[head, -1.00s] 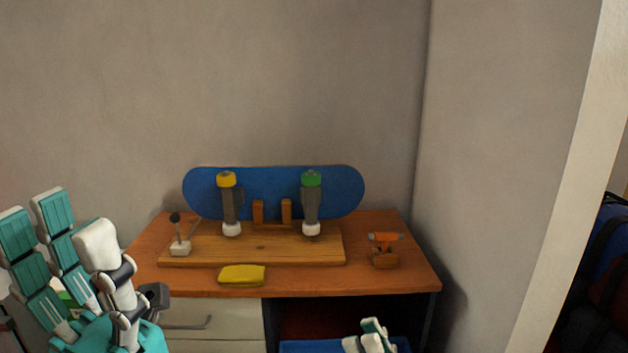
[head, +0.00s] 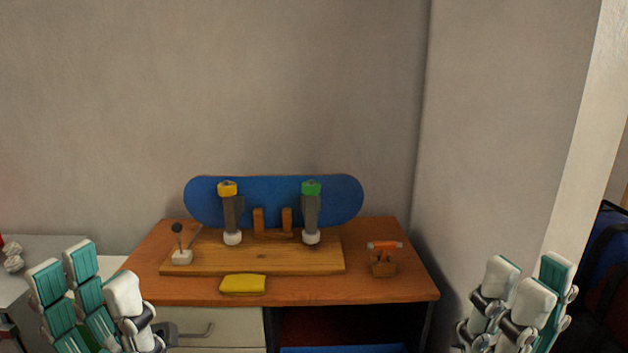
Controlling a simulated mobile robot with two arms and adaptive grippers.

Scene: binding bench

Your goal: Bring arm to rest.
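My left gripper (head: 98,272) is at the lower left, beside the desk's left end. Its teal and white fingers point up and stand apart, with nothing between them. My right gripper (head: 527,280) is at the lower right, to the right of the desk and in front of the wall. Its fingers point up, spread apart and empty. Neither gripper appears to touch anything. Both wrists are cut off by the bottom edge of the picture.
A wooden desk (head: 310,286) holds a blue skateboard deck (head: 270,205) on a wooden stand, a yellow cloth or sponge (head: 243,284) and a small orange-topped tool (head: 383,258). A grey surface (head: 60,245) stands at left. Blue and dark bags (head: 603,265) are at far right.

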